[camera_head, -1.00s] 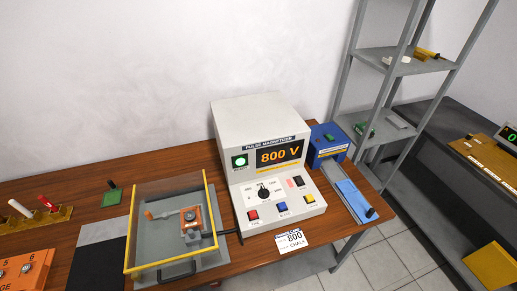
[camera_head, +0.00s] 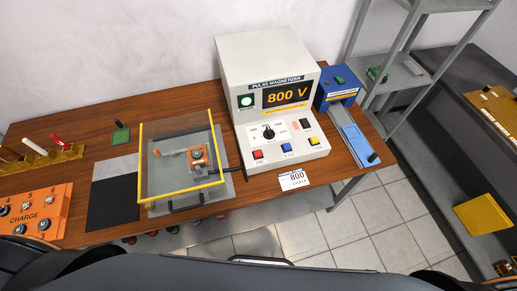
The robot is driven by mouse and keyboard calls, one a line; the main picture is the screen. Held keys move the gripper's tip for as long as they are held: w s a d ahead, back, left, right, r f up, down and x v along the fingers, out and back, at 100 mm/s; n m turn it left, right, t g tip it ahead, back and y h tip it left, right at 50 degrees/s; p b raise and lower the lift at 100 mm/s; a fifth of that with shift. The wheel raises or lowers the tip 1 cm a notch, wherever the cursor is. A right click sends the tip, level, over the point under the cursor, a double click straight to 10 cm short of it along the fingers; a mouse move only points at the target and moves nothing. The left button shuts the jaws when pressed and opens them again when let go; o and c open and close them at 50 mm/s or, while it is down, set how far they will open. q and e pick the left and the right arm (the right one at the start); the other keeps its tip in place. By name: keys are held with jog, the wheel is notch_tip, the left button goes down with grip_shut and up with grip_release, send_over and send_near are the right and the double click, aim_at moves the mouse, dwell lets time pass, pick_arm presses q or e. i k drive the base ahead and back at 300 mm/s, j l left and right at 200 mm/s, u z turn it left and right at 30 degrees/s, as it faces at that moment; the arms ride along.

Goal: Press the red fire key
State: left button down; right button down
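The red fire key (camera_head: 257,155) is the leftmost of the coloured keys on the sloped front panel of the white pulse magnetizer (camera_head: 258,50). A blue key (camera_head: 286,148) and a yellow key (camera_head: 314,141) sit to its right. The display (camera_head: 287,94) reads 800 V, and a green lamp (camera_head: 246,101) glows beside it. A black dial (camera_head: 268,132) is above the keys. Neither of my grippers shows in the view. Dark parts of my own body fill the bottom edge.
A clear box with a yellow frame (camera_head: 141,165) covers an orange fixture (camera_head: 198,157) left of the magnetizer. A white 800 card (camera_head: 293,180) lies in front of it. An orange charge box (camera_head: 45,212) is at the left. A blue device (camera_head: 338,83) stands at the right.

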aim_at(257, 153)
jog(key=i+l, duration=0.15)
jog(key=l, duration=0.25)
jog(key=i+l, duration=0.1)
jog(key=l, duration=0.3)
jog(key=i+l, duration=0.15)
jog(key=l, duration=0.2)
jog(key=i+l, duration=0.15)
jog(key=l, duration=0.25)
jog(key=i+l, duration=0.1)
jog(key=l, duration=0.3)
jog(key=u, duration=1.4)
